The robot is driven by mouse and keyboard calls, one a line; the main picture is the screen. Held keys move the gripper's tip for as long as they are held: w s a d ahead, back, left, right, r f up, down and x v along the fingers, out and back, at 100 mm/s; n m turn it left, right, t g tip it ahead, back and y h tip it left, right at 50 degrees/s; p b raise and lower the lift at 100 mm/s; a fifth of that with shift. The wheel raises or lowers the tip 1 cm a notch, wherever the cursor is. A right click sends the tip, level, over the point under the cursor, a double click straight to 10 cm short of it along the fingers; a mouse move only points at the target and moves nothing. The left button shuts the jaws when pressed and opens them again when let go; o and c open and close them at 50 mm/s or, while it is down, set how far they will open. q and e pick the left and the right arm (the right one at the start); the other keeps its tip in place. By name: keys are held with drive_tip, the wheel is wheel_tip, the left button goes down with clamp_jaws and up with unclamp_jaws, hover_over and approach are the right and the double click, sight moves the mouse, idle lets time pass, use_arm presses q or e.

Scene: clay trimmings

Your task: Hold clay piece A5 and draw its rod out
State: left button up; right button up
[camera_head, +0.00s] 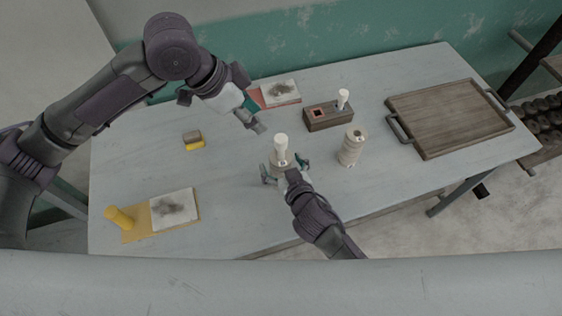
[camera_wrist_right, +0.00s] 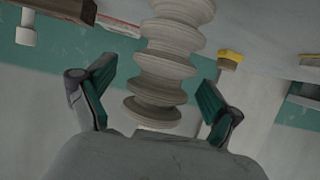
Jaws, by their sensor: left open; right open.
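A pale clay piece (camera_head: 281,161) with a white rod (camera_head: 281,142) standing up from its top is on the table in front of my right gripper (camera_head: 285,168). In the right wrist view a ridged, stacked clay piece (camera_wrist_right: 165,68) lies between the open fingers of this gripper (camera_wrist_right: 157,80), with gaps on both sides. No label is readable, so I cannot tell which piece is A5. My left gripper (camera_head: 257,115) is open and empty, above and left of the rod, apart from it. A second ridged clay piece (camera_head: 350,147) stands to the right.
A wooden block (camera_head: 328,120) with a square hole and a white peg (camera_head: 343,98) stands behind. A wooden tray (camera_head: 450,115) lies at right. A red mat (camera_head: 257,97) is at the back, a yellow mat (camera_head: 139,228) at front left, and a yellow-brown block (camera_head: 193,140) at left.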

sight(280, 138)
drive_tip(key=shift+w+f, duration=0.1)
drive_tip(key=shift+w, duration=0.05)
clamp_jaws()
use_arm(q)
drive_tip(key=o, duration=0.3)
drive_tip(key=shift+d, duration=0.1)
drive_tip(key=shift+o, duration=0.5)
drive_tip(key=shift+w+d+f+y, duration=0.1)
drive_tip(key=shift+w+d+y, duration=0.05)
drive_tip(key=shift+d+y, duration=0.15)
use_arm(e)
drive_tip(key=shift+a, duration=0.1)
use_arm(q)
drive_tip(key=d+y, duration=0.1)
drive_tip(key=w+d+g+y, duration=0.1)
drive_tip(key=d+y, duration=0.1)
drive_tip(key=shift+d+f+n+g, duration=0.2)
drive_tip(key=shift+n+g, duration=0.1)
drive_tip(key=shift+n, duration=0.1)
drive_tip(key=shift+w+d+r+y, duration=0.15)
drive_tip(key=shift+d+y, duration=0.35)
drive_tip(key=shift+y, duration=0.3)
drive_tip(key=shift+f+n, duration=0.3)
drive_tip(key=shift+f, duration=0.2)
wheel_tip(280, 138, down, 11)
drive_tip(key=shift+r, duration=0.1)
